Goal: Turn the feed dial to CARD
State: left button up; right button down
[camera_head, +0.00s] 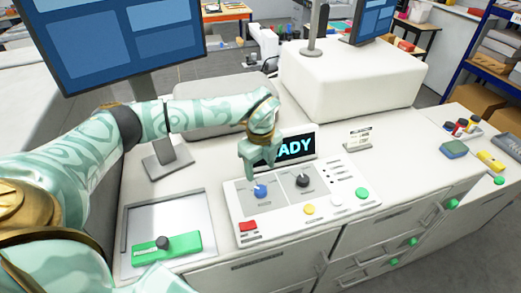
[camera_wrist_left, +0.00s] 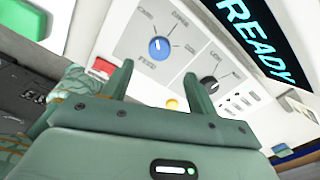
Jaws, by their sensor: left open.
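The feed dial (camera_head: 260,191) is a blue knob on the grey-and-white control panel (camera_head: 285,212). In the left wrist view the feed dial (camera_wrist_left: 158,48) has FEED printed below it and CARD at its upper left. A pale mark shows on the knob, but I cannot tell surely which label it points at. My left gripper (camera_head: 261,170) is open and empty, above and close to the dial. In the wrist view its two fingers (camera_wrist_left: 158,70) stand on either side below the dial, apart from it. My right gripper is not in view.
A black dial (camera_head: 302,181) sits right of the blue one. Red (camera_head: 248,226), yellow (camera_head: 309,209) and green (camera_head: 362,193) buttons line the panel. A READY display (camera_head: 296,148) stands behind it.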

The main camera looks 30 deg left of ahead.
pick_arm(q)
notch_tip(320, 180, up, 8)
jog(key=shift+b, duration=0.4)
jog(key=shift+f, duration=0.2)
